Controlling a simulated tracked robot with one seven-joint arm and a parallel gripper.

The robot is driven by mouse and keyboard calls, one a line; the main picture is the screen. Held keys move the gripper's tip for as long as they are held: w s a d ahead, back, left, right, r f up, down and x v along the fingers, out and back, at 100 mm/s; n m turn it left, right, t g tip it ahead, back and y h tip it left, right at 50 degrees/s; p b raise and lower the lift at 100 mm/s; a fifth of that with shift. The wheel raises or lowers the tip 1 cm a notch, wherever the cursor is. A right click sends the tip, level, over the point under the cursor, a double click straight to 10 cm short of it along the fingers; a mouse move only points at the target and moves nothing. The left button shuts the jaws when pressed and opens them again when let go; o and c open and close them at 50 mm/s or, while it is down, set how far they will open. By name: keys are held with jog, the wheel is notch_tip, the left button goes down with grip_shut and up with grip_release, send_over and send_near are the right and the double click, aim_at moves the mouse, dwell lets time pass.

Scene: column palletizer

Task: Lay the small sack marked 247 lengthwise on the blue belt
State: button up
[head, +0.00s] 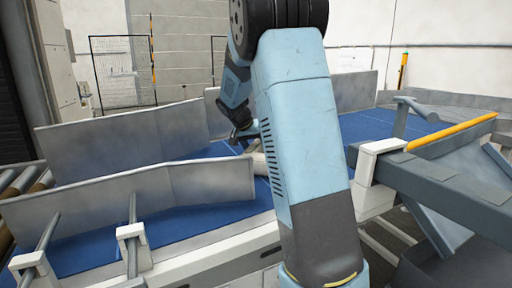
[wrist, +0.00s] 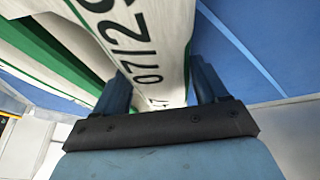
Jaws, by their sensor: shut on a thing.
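In the head view my arm hides most of the sack; a pale end (head: 258,163) shows just left of the arm, over the blue belt. The blue belt (head: 365,125) runs behind my arm, and it also shows in the wrist view (wrist: 275,45). Whether the sack touches the belt, I cannot tell.
Grey metal side guards (head: 125,140) flank the belt on the left, with another guard (head: 140,200) nearer. A grey frame with a yellow bar (head: 450,133) stands at the right. Rollers (head: 22,180) lie at the far left. The belt's right stretch looks clear.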

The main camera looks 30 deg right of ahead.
jog(key=shift+s+f+m+g, duration=0.1)
jog(key=shift+m+g, duration=0.2)
jog(key=shift+m, duration=0.1)
jog(key=m+g, duration=0.1)
jog(key=m, duration=0.2)
jog(key=shift+m+g, duration=0.8)
jog(key=shift+m, duration=0.4)
jog(key=m+g, duration=0.1)
jog(key=m, duration=0.1)
jog(key=shift+m+g, duration=0.3)
jog(key=shift+m, duration=0.1)
jog(key=shift+d, duration=0.1)
jog(key=shift+w+d+r, duration=0.2)
jog(key=shift+w+d, duration=1.2)
jog(key=shift+w+d+r, duration=0.15)
jog(key=shift+w+d, duration=1.2)
jog(key=shift+d, duration=0.05)
